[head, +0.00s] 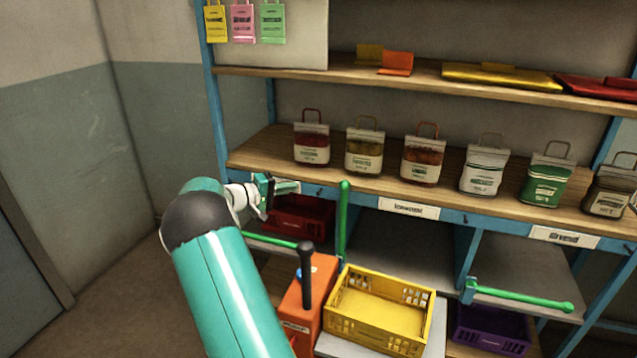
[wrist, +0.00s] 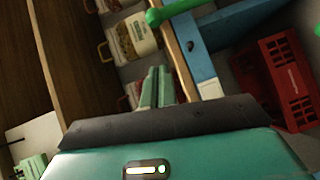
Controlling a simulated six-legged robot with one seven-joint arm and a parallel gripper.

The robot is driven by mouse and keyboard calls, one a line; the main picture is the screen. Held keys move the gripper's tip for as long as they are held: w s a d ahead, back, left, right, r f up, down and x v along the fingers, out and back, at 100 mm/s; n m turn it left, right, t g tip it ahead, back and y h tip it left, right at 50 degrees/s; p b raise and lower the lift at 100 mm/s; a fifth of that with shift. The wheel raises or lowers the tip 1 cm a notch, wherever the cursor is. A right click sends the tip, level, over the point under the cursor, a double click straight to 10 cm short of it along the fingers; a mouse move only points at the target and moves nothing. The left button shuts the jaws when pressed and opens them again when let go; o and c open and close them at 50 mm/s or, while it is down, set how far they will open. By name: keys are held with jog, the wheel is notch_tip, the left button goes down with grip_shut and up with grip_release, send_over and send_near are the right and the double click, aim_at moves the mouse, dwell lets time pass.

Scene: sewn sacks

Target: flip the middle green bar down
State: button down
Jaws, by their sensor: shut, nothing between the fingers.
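The middle green bar (head: 343,222) stands upright in front of the shelf, with its rounded top level with the shelf edge. A green bar with a rounded end (wrist: 176,9) also shows at the top of the wrist view, cut off by the frame. The left green bar (head: 270,240) and the right green bar (head: 522,298) lie about level across their bays. My gripper (head: 268,189) is left of the upright bar, near the shelf edge, and apart from it. In the wrist view its fingers (wrist: 155,88) are together with nothing between them.
Several sacks with handles, including a red-topped one (head: 311,143), stand on the shelf (head: 400,183) behind my gripper. A yellow crate (head: 380,343) and an orange box with a black lever (head: 318,285) stand below. A red crate (head: 300,217) sits in the left bay. The middle bay (head: 400,245) looks empty.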

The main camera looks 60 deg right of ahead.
jog(key=shift+w+d, duration=0.25)
jog(key=shift+w, duration=0.05)
jog(key=shift+s, duration=0.1)
jog(key=x, duration=1)
jog(key=shift+s+d, duration=0.2)
jog(key=shift+s, duration=0.05)
jog(key=s, duration=0.3)
jog(key=shift+s+d+f, duration=0.1)
jog(key=shift+d+f, duration=0.25)
